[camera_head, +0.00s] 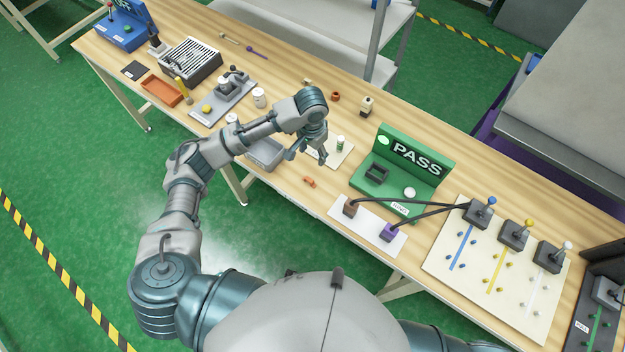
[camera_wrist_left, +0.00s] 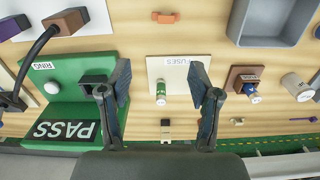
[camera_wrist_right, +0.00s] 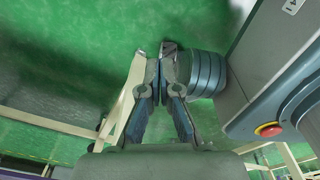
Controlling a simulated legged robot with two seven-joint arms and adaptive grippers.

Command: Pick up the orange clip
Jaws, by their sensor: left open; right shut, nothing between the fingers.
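The orange clip (camera_head: 309,182) is a small piece lying on the wooden table near its front edge, left of the white plate with the brown and purple blocks. It also shows at the top of the left wrist view (camera_wrist_left: 165,17). My left gripper (camera_head: 308,158) is open and empty above the table, over the area of the FUSES plate, apart from the clip. In the left wrist view its fingers (camera_wrist_left: 160,80) are spread with the clip beyond them. My right gripper (camera_wrist_right: 161,55) is shut and empty over the green floor, away from the table.
The green PASS stand (camera_head: 405,170) is right of the clip. A white FUSES plate (camera_wrist_left: 180,75) holds a green and white cylinder (camera_wrist_left: 161,91). A grey bin (camera_head: 264,154) stands left of the clip. Black cables (camera_head: 412,205) arch at the right. Bare wood surrounds the clip.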

